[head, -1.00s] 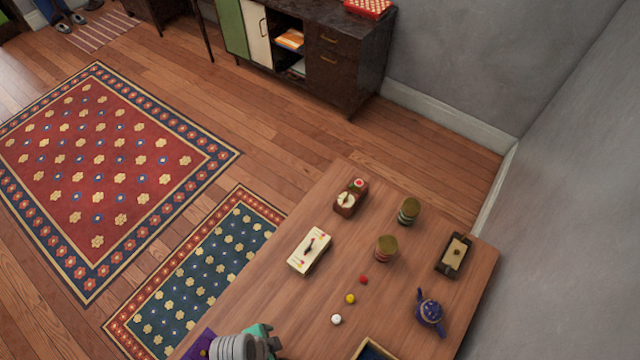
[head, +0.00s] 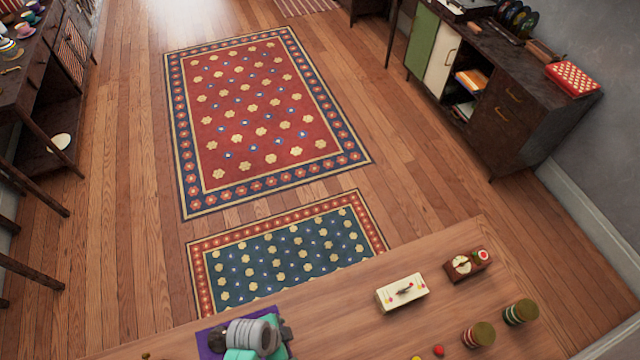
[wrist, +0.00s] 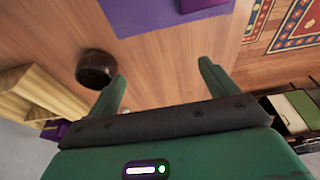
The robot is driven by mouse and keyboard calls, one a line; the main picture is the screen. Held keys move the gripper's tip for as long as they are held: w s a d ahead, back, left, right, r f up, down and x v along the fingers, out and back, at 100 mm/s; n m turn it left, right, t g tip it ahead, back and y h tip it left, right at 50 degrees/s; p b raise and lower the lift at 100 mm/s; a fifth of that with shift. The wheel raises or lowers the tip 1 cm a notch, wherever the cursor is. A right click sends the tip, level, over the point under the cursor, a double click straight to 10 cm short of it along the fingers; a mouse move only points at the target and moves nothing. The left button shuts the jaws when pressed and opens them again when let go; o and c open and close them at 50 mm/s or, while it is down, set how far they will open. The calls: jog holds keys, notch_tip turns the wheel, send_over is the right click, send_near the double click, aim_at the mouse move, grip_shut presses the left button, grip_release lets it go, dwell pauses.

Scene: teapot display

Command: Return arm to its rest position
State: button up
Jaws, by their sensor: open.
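My gripper (wrist: 163,82) shows in the wrist view with its two green fingers spread apart and nothing between them. It is above the wooden table, near a purple mat (wrist: 165,12). A dark round pot-like object (wrist: 97,68) stands by the left finger, apart from it as far as I can tell. In the head view my grey and teal arm is at the bottom edge, over the purple mat (head: 206,343); the fingertips cannot be made out there.
The table (head: 340,318) bears a cream box (head: 402,292), a red-brown device (head: 464,266) and two striped jars (head: 521,312) (head: 478,335) at right. A dark cabinet (head: 520,110) stands against the right wall. Rugs (head: 262,115) cover open floor beyond the table.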

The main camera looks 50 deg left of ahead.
jog(key=shift+w, duration=0.2)
